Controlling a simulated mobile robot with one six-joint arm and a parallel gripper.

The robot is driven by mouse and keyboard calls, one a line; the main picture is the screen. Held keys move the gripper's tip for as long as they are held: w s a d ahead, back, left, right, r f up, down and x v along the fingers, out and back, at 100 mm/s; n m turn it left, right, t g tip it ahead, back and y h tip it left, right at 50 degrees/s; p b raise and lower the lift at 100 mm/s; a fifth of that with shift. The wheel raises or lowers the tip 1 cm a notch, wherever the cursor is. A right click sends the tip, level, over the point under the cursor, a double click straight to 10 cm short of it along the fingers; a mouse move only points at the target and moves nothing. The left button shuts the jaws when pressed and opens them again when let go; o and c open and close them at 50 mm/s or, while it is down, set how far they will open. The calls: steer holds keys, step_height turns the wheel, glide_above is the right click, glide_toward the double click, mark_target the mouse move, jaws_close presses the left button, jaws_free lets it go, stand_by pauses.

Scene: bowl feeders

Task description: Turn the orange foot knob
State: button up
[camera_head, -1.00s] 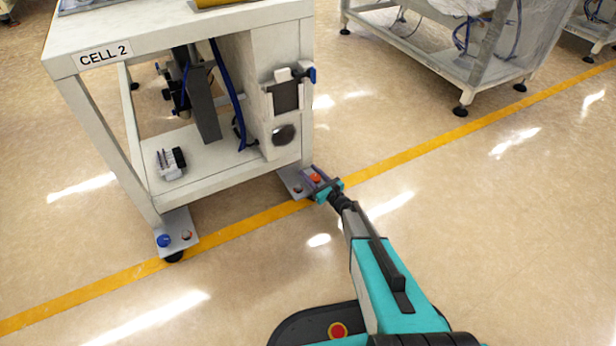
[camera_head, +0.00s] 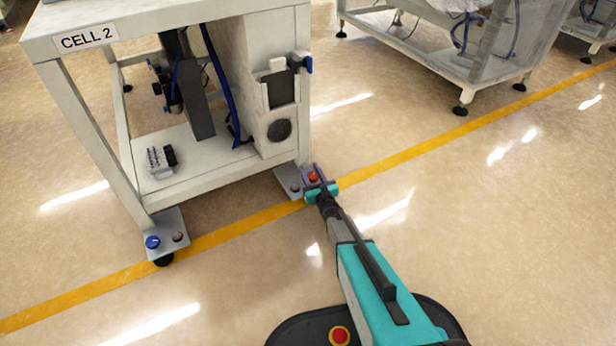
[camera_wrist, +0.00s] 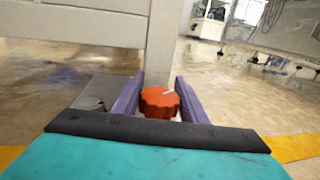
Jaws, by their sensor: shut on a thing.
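The orange foot knob (camera_head: 313,176) sits on the foot plate at the near right leg of the Cell 2 bench. In the wrist view the orange knob (camera_wrist: 160,102) is a scalloped disc with a pale line on its top. My gripper (camera_head: 315,174) is down at this foot plate. In the wrist view its two purple fingers (camera_wrist: 160,98) lie on either side of the knob and are shut on it.
The bench leg (camera_wrist: 159,45) rises right behind the knob. A blue knob (camera_head: 152,242) is on the other foot plate at the left. A yellow line (camera_head: 410,147) crosses the floor. Open floor lies to the right, with another bench (camera_head: 440,85) farther back.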

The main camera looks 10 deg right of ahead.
steer(key=shift+a+m+h+b, duration=0.15)
steer(key=shift+m+h+b, duration=0.15)
steer(key=shift+h+b, duration=0.3)
steer(key=o, duration=0.7)
steer(key=shift+o, duration=0.4)
steer(key=shift+d, duration=0.2)
